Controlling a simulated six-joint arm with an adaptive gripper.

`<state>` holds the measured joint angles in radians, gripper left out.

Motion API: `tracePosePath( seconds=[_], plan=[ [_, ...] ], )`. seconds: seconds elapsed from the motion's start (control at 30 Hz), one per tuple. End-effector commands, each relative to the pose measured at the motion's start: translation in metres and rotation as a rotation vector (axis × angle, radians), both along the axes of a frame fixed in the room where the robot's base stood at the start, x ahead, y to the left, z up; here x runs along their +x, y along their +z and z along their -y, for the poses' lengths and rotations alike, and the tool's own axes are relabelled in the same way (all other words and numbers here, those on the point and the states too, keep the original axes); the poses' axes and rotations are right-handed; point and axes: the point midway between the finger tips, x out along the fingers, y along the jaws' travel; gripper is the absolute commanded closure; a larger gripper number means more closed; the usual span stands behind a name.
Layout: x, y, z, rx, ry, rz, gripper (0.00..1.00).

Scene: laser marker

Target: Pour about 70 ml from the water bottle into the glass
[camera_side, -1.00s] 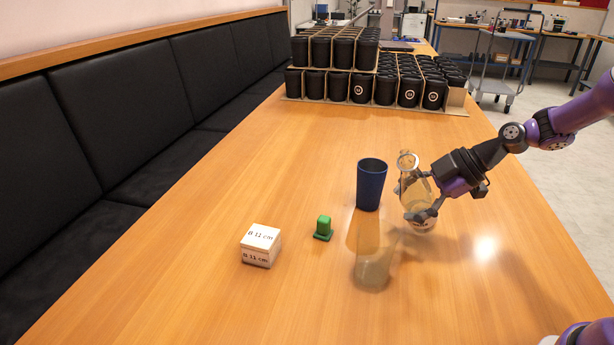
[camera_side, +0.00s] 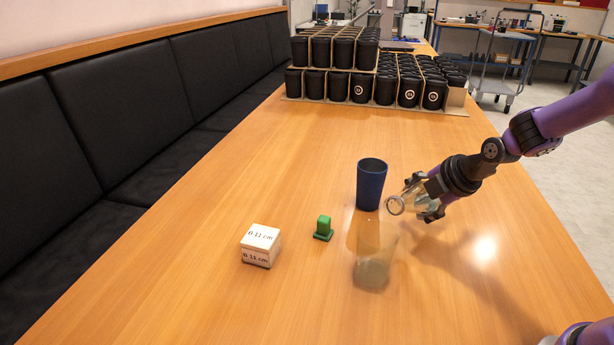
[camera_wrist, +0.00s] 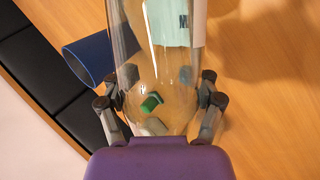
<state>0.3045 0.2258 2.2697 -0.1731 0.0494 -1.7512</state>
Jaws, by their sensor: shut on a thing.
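The clear water bottle (camera_side: 412,196) is held in my gripper (camera_side: 426,197), tilted far over, close to horizontal, with its open mouth toward the left and the camera. In the wrist view the see-through bottle (camera_wrist: 150,60) fills the middle, with fingers on both sides of it. The clear glass (camera_side: 372,268) stands upright on the table, below and slightly left of the bottle mouth, apart from it. Its lower part looks greyish; I cannot tell the liquid level. No stream of water is clearly visible.
A dark blue cup (camera_side: 371,184) stands just left of the bottle, behind the glass. A green block (camera_side: 323,229) and a white labelled box (camera_side: 260,246) lie further left. Racks of black cups (camera_side: 380,85) stand at the back. The table's near left is clear.

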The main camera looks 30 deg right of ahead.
Motion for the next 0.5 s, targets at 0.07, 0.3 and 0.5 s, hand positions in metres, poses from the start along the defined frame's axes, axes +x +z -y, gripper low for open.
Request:
tracePosePath(
  seconds=[0.07,0.3,0.5],
  plan=[
    [0.001,0.007,-0.002,-0.050,0.008,0.013,0.90],
    [0.000,0.023,-0.005,-0.175,0.003,0.036,0.90],
    [0.000,0.031,-0.003,-0.235,0.002,0.047,0.90]
  ],
)
